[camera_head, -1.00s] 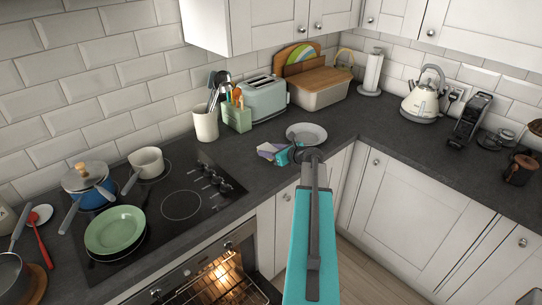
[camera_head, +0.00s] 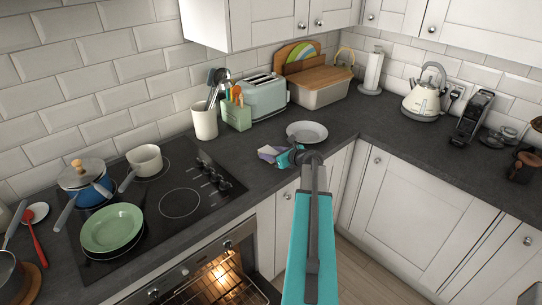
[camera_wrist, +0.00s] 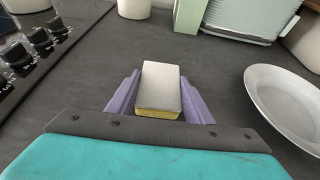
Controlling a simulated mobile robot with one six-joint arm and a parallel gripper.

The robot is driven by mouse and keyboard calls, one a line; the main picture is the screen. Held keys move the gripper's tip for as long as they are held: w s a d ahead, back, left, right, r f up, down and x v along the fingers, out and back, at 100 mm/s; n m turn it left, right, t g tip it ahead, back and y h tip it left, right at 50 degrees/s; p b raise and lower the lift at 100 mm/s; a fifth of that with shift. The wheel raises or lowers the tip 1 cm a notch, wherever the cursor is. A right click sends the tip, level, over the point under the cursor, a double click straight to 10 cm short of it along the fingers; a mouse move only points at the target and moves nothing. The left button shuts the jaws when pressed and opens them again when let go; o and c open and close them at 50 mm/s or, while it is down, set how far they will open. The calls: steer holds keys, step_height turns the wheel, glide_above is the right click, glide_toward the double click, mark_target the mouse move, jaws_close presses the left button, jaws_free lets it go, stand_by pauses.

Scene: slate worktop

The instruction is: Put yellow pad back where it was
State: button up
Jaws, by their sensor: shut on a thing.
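The yellow pad (camera_wrist: 160,87) is a small block with a pale grey top and a yellow sponge edge along the near side. In the wrist view it lies between the two purple fingers of my gripper (camera_wrist: 160,92), which is shut on it. In the head view my gripper (camera_head: 270,154) is low over the dark worktop, between the hob and the white plate, and largely hides the pad. I cannot tell whether the pad touches the worktop.
A white plate (camera_head: 307,132) lies just right of my gripper. The black hob (camera_head: 180,203) is to the left. A utensil pot (camera_head: 205,121), a green holder (camera_head: 237,115) and a toaster (camera_head: 265,97) stand behind. Bare worktop surrounds the pad in the wrist view.

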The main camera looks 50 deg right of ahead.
steer(key=shift+f, duration=0.1)
steer(key=o, duration=1)
steer(key=b+v, duration=0.3)
steer(key=v, duration=0.9)
stand_by(0.7)
